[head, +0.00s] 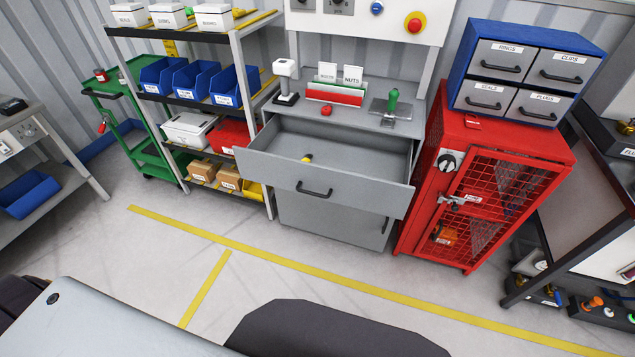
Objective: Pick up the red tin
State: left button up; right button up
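A small red tin (101,75) stands upright on the top shelf of the green cart (127,78), at the far left. It is small in the picture and its label cannot be read. Neither of my grippers is in view, and nothing is seen touching the tin.
A shelf rack with blue bins (158,77) stands right of the cart. The grey workbench has its drawer (310,175) pulled out, with a small yellow-and-black item (307,158) inside. A red mesh cabinet (500,190) stands to the right. The floor (270,240) before them is clear.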

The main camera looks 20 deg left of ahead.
aim_at(101, 74)
jog(key=u, duration=1.9)
